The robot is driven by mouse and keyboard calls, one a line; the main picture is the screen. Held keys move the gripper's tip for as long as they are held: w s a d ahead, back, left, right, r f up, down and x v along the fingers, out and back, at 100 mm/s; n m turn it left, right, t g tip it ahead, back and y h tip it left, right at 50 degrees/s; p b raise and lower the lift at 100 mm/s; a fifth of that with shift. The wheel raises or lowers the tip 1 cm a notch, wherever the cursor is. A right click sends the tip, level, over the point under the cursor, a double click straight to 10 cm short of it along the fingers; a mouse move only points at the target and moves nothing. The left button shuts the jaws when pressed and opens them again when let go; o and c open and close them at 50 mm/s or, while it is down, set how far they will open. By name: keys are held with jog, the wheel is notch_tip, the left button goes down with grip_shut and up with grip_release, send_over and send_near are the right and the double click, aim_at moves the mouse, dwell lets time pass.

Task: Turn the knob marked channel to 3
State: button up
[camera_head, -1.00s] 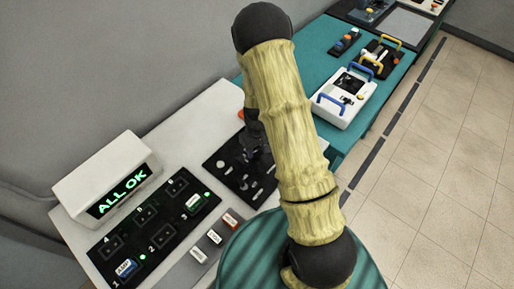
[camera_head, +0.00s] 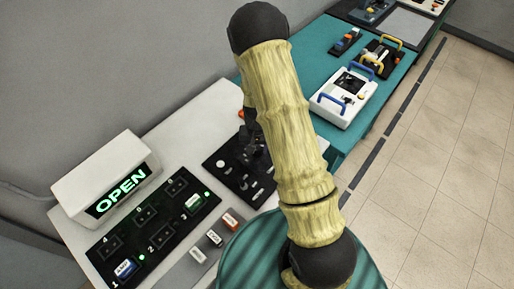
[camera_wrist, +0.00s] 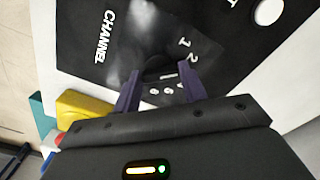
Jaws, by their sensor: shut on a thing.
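The black control panel (camera_head: 222,163) lies on the white table, partly hidden by my arm in the head view. In the wrist view, the white word CHANNEL (camera_wrist: 107,38) is printed on it beside a dark round knob (camera_wrist: 158,68). White numerals ring the knob; 1 and 2 read clearly, others are partly covered by my fingers. My gripper (camera_wrist: 158,88) has its two purple fingers on either side of the channel knob, shut on it. I cannot tell which numeral the knob points to. In the head view the gripper (camera_head: 258,150) is mostly hidden behind my arm.
A white display box (camera_head: 108,182) reads OPEN in green. In front of it lies a black board (camera_head: 150,228) with numbered sockets and plugged-in blocks. Loose labelled blocks (camera_head: 214,238) lie nearby. A teal table (camera_head: 320,58) with handled devices stands behind.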

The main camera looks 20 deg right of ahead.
aim_at(257, 150)
jog(key=m, duration=0.4)
jog(key=shift+m, duration=0.4)
jog(key=o, duration=1)
notch_tip(257, 150, up, 17)
jog(key=shift+r+b, duration=0.2)
jog(key=shift+b, duration=0.2)
dwell(0.3)
